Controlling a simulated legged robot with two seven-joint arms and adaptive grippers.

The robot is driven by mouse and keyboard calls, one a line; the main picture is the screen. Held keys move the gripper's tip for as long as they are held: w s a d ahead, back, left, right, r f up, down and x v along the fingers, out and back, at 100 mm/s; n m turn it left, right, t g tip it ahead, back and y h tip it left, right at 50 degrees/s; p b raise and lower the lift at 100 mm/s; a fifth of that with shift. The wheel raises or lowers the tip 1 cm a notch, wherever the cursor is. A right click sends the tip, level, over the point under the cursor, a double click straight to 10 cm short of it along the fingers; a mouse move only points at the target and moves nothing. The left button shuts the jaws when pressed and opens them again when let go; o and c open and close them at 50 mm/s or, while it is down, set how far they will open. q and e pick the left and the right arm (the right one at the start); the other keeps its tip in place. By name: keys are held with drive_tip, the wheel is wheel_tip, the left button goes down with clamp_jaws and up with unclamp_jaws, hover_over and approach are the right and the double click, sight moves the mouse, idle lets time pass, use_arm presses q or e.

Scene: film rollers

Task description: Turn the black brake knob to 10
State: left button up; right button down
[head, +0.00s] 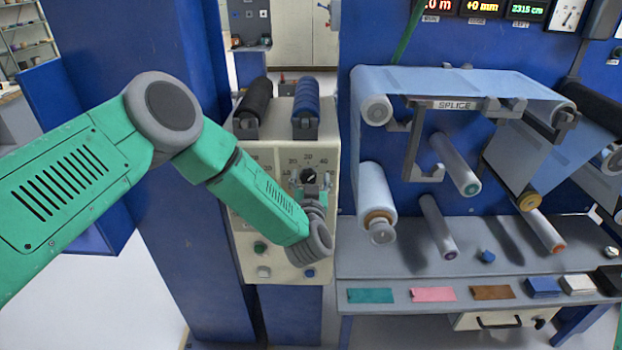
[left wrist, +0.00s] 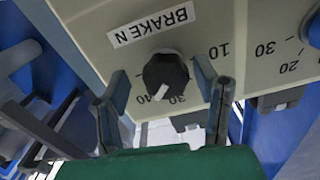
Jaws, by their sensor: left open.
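The black brake knob (left wrist: 165,75) sits on a cream panel with a BRAKE label beside it, in the left wrist view. Its white mark points between the 30 and the 40, nearer the 40. The 10 is printed on the knob's other side, near one finger. My left gripper (left wrist: 160,74) is open, with one finger on each side of the knob; I cannot tell whether they touch it. In the head view the knob (head: 308,177) shows just above my left gripper (head: 314,196), whose fingers are small and partly hidden. My right gripper is not in view.
The cream panel (head: 252,235) carries another dial, partly hidden by my left arm, and several buttons below. Black and blue rollers (head: 306,100) top it. To the right is a splice frame (head: 455,104) with film rollers above a grey shelf (head: 400,262).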

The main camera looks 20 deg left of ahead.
use_arm(q)
drive_tip(key=shift+a, duration=0.2)
drive_tip(key=c, duration=1)
drive_tip(key=shift+a+f, duration=0.1)
drive_tip(key=shift+a, duration=0.1)
drive_tip(key=shift+c, duration=0.7)
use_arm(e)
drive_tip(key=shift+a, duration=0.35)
